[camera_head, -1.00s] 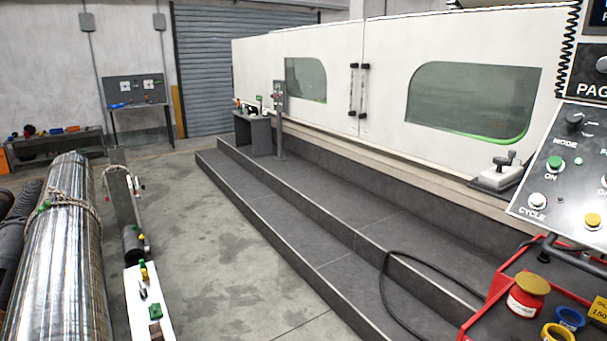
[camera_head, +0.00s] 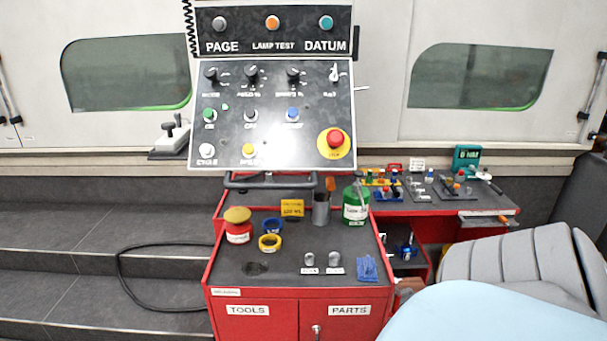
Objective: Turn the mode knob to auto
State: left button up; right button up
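The mode knob (camera_head: 211,75) is a black rotary knob at the upper left of the tilted control panel (camera_head: 225,133). Its label below is blurred, and I cannot read its setting. Two similar black knobs (camera_head: 251,74) (camera_head: 293,76) and a key switch (camera_head: 335,74) sit to its right in the same row. A green button (camera_head: 209,115) is below it. Neither of my grippers is in view, and nothing touches the knob.
A yellow-ringed red stop button (camera_head: 335,140) is at the panel's lower right. Grey steps (camera_head: 60,250) lie left.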

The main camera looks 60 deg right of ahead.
aim_at(210, 72)
jog(key=z, duration=1.7)
jog(key=i+j, duration=0.85)
jog(key=i+j+z, duration=0.15)
jog(key=j, duration=0.3)
jog(key=i+j, duration=0.2)
jog(key=i+j+z, duration=0.15)
jog(key=j, duration=1.05)
jog(key=k+l, duration=0.05)
